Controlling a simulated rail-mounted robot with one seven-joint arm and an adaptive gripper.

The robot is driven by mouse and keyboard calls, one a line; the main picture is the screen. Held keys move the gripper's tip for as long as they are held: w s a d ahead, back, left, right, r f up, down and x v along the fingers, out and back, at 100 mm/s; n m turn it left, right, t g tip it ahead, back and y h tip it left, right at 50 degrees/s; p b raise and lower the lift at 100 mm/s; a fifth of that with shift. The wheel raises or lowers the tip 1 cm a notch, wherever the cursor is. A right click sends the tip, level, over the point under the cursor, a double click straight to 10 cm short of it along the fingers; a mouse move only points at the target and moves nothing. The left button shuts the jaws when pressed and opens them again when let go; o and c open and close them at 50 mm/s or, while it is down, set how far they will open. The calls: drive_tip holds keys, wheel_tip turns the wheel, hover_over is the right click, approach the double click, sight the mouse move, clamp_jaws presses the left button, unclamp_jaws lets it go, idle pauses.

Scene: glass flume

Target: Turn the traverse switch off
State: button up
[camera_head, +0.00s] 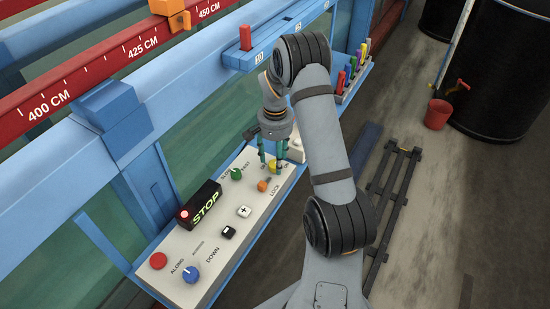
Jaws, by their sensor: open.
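A white control panel (203,253) slopes along the flume's side. It carries a blue knob (191,273) near the words ALONG and DOWN, a black rocker (229,233), a white plus button (244,211), a green knob (236,174) and an orange piece (263,185) near LOCK. A black box (206,207) reads STOP, with a lit red lamp. No label reading traverse is legible, so I cannot tell which control is the traverse switch. My gripper (273,164) is open, pointing down over the panel's far end, near a partly hidden yellow control (284,164). Contact is unclear.
A red button (158,261) sits at the panel's near end. A red scale rail (130,48) and blue frame run along the left. A rack of coloured pieces (351,70) stands beyond my arm. A red bucket (437,114) and dark tank (505,80) stand right.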

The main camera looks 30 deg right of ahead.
drive_tip(key=shift+f, duration=0.6)
drive_tip(key=c, duration=0.4)
drive_tip(key=c, duration=0.7)
drive_tip(key=shift+c, duration=0.3)
